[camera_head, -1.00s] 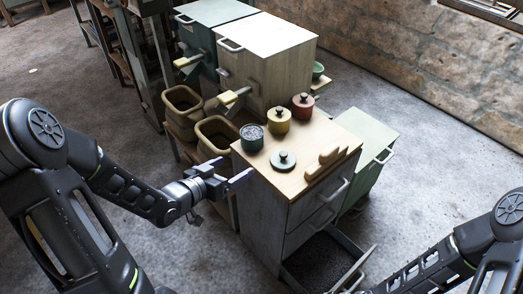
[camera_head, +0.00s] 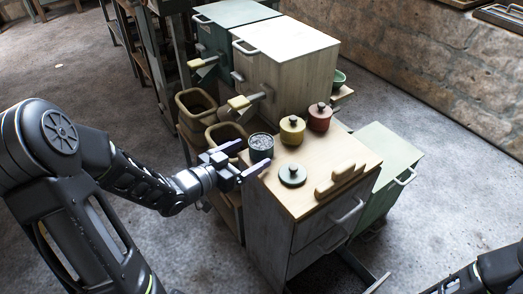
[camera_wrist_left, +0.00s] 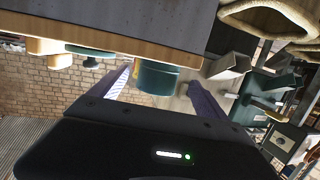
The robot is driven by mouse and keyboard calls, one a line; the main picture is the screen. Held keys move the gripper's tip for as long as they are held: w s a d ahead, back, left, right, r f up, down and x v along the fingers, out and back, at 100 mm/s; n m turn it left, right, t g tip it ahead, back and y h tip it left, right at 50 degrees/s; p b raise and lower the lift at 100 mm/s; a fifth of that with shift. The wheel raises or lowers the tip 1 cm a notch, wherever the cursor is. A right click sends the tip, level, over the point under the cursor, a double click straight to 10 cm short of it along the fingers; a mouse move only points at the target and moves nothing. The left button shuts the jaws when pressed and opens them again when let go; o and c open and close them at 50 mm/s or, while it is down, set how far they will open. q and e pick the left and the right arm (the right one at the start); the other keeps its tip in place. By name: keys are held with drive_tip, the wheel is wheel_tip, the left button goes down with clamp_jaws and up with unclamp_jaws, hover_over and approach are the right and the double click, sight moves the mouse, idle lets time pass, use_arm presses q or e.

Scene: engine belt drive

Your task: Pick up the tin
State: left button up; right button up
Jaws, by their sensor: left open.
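A dark green-grey open tin (camera_head: 261,150) filled with dark grains stands at the left edge of the wooden cabinet top. Its dark lid (camera_head: 292,174) with a knob lies in front of it. A yellow lidded tin (camera_head: 291,132) and a red lidded tin (camera_head: 319,118) stand behind it to the right. My left gripper (camera_head: 247,159) is open at the cabinet's left edge, its fingers pointing at the open tin. In the left wrist view, the green tin (camera_wrist_left: 157,80) shows ahead, between the spread fingers (camera_wrist_left: 162,88). My right gripper is out of view.
The wooden cabinet top (camera_head: 308,206) also holds a wooden block-like piece (camera_head: 342,180). Brown bins (camera_head: 195,103) stand left of it, near my left gripper. A green cabinet (camera_head: 375,155) stands at the right.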

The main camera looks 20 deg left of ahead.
sight(268, 145)
use_arm(q)
drive_tip(key=b+x, duration=0.1)
drive_tip(key=x, duration=0.3)
drive_tip(key=shift+d+f+b, duration=0.1)
drive_tip(key=shift+f+b, duration=0.05)
drive_tip(key=shift+b, duration=0.15)
drive_tip(key=shift+w+d, duration=0.15)
drive_tip(key=shift+w, duration=0.4)
drive_tip(key=c, duration=1.7)
